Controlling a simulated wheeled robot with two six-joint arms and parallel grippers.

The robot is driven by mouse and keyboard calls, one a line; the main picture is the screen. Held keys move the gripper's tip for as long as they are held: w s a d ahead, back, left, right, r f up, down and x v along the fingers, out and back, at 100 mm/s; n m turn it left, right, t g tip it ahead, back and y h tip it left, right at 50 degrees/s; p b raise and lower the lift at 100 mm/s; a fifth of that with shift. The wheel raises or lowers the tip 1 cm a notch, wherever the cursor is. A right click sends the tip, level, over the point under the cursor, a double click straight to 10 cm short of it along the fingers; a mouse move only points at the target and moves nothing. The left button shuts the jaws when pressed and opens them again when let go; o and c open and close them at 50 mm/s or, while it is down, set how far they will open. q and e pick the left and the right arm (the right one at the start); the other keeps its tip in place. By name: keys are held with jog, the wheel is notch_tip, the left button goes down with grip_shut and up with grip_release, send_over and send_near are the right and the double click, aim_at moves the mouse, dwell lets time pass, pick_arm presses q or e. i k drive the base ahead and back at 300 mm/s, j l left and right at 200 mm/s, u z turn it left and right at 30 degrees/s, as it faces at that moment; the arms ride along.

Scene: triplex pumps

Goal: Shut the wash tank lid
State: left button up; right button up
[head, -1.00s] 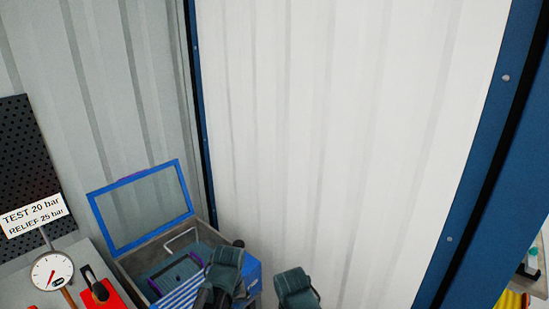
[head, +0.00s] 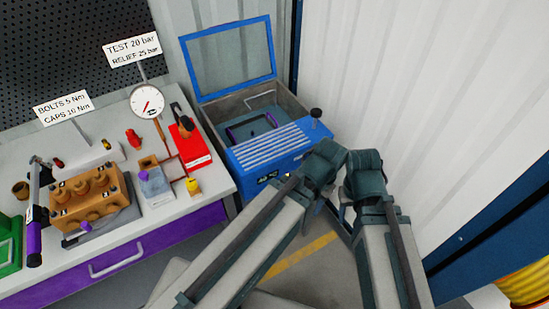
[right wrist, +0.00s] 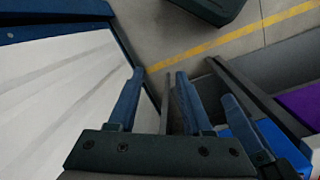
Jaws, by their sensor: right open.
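The wash tank (head: 262,160) is a blue box with a striped front top, in the corner right of the bench. Its lid (head: 230,60), a blue frame around a see-through pane, stands raised at the tank's back, leaning back. Inside sits a basket (head: 250,130) with purple handles. My right gripper (head: 346,212) is right of the tank, pointing down, away from the lid; in the right wrist view its two fingers (right wrist: 157,75) are apart with nothing held. My left wrist (head: 325,165) overlaps the tank's right front in the head view; its fingers are hidden there.
A black knob (head: 316,113) stands at the tank's right edge. The bench (head: 150,225) holds a gauge (head: 147,102), a red box (head: 188,148) and a brass pump block (head: 90,200). A white corrugated wall (head: 400,70) closes the right side. The yellow-striped floor (head: 300,255) is clear.

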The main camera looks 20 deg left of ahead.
aim_at(228, 26)
jog(key=l+u, duration=0.2)
jog(key=u, duration=1.05)
